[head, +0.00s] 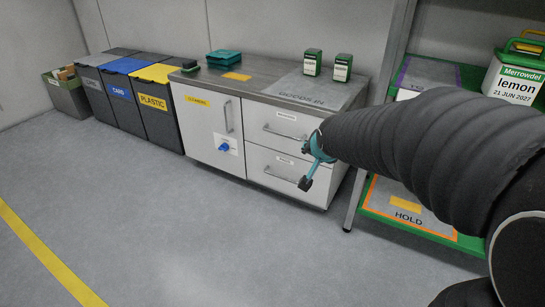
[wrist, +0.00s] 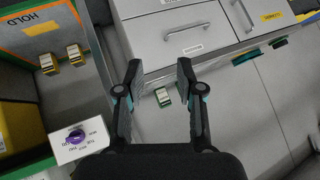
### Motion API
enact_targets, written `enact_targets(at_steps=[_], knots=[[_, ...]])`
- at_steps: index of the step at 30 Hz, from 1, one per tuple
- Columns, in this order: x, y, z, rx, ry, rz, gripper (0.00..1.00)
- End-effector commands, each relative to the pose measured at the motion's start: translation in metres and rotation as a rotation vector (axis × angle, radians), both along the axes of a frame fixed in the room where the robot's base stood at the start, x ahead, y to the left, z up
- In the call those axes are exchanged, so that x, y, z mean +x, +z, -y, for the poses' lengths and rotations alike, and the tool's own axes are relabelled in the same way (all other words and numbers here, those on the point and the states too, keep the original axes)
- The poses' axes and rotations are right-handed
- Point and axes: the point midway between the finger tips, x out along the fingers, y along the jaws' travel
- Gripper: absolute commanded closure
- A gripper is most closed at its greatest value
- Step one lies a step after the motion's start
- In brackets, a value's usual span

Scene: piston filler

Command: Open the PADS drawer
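Two white drawers are stacked in the right part of the cabinet. The upper drawer (head: 268,119) and the lower drawer (head: 262,168) look closed, each with a bar handle and a small label too blurred to read, so I cannot tell which is PADS. My gripper (head: 313,165) is open and empty, at the right side of the drawer fronts in the head view. In the wrist view my gripper (wrist: 157,72) has its fingers spread. That view looks upside down; the upper drawer's handle (wrist: 188,32) lies beyond the fingertips, apart from them.
A yellow-labelled door (head: 204,130) with a blue knob adjoins the drawers. Two green-and-white containers (head: 312,62) stand on the worktop (head: 255,80). A HOLD shelf (head: 458,234) stands right of the cabinet. Bins (head: 155,122) line the wall at left. The floor in front is clear.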

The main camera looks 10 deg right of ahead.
Motion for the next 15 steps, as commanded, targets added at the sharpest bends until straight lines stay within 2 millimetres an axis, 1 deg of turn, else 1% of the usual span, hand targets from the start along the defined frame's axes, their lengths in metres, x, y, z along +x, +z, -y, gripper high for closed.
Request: enact_targets(at_steps=[1,3,5,6,8,9,11,12,14,15], knots=[[0.022,-0.017,0.002,0.031,-0.026,0.018,0.63],[0.05,-0.032,0.003,0.077,-0.063,0.058,0.63],[0.073,-0.045,0.004,0.121,-0.091,0.092,0.63],[0.088,-0.055,0.005,0.151,-0.11,0.113,0.63],[0.109,-0.071,0.006,0.197,-0.136,0.145,0.63],[0.123,-0.082,0.006,0.229,-0.151,0.167,0.63],[0.143,-0.1,0.007,0.279,-0.174,0.197,0.63],[0.155,-0.113,0.007,0.313,-0.189,0.218,0.63],[0.172,-0.133,0.007,0.367,-0.208,0.246,0.63],[0.183,-0.146,0.008,0.403,-0.22,0.264,0.63]])
